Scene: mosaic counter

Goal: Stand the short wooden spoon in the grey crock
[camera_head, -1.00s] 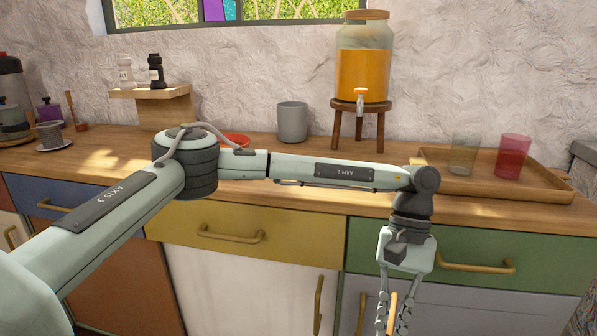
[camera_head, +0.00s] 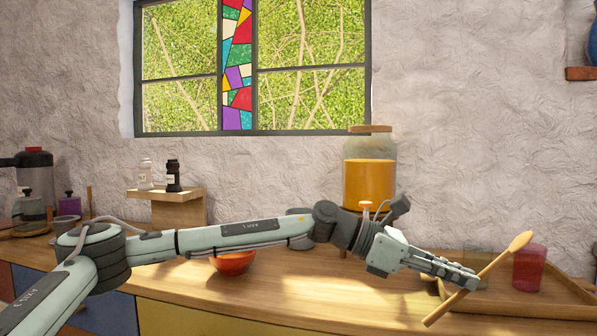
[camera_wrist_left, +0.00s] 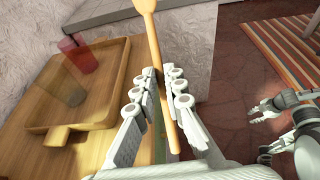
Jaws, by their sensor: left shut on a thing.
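The wooden spoon (camera_head: 502,261) is held at a slant in my left gripper (camera_head: 473,279), its bowl end up to the right and its handle end down to the left. In the left wrist view the spoon (camera_wrist_left: 152,40) passes between the fingers of the left gripper (camera_wrist_left: 157,84). The grey crock (camera_head: 298,212) stands at the back of the counter, mostly hidden behind my left arm. The spoon is well to the right of it. My right gripper (camera_wrist_left: 262,132) shows at the right edge of the left wrist view, fingers apart and empty.
A wooden tray (camera_head: 562,293) with a red glass (camera_head: 529,268) is close behind the spoon. A juice dispenser (camera_head: 369,184) stands on a stool right of the crock. A red bowl (camera_head: 232,263) sits below my arm. The front middle counter (camera_head: 330,300) is clear.

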